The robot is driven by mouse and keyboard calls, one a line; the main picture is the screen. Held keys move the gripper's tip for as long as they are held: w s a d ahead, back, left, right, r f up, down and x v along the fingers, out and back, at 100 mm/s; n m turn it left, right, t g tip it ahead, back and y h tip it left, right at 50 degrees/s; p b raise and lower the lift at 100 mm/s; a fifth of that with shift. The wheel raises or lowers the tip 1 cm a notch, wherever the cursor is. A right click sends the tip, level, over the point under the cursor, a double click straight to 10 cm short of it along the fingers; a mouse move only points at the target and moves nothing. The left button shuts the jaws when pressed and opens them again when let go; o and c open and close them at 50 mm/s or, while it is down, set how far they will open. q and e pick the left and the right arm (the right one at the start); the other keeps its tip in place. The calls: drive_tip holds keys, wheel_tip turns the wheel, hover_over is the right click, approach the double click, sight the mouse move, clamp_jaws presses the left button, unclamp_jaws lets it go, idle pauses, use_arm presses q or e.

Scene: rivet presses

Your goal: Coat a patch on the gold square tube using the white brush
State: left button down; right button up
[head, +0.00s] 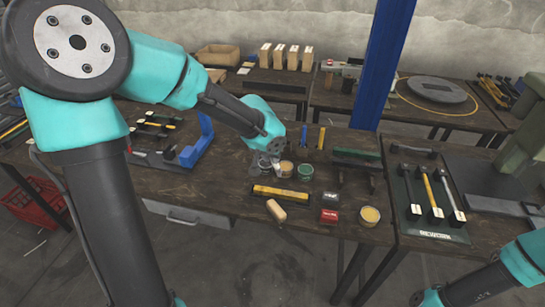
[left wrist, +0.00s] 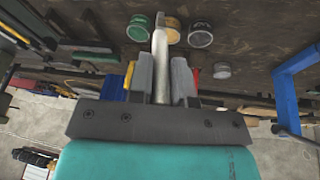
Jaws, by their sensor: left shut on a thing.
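My left gripper (head: 271,158) is over the workbench, beside a cluster of open tins. In the left wrist view its fingers (left wrist: 162,78) are shut on a pale, silvery-white rod, which looks like the handle of the white brush (left wrist: 160,52). The brush's far end points toward the tins; its bristles cannot be made out. Behind the gripper in the head view, a short gold-yellow bar (head: 321,138), possibly the gold square tube, is beside a blue one (head: 304,137). A longer yellow bar (head: 281,194) lies in front of the tins. My right gripper is out of view.
A tan-filled tin (head: 286,170) and a green tin (head: 305,172) are close to the gripper. A blue post (head: 382,65) rises behind.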

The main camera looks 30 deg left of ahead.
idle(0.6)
use_arm(q)
drive_tip(key=shift+f, duration=0.5)
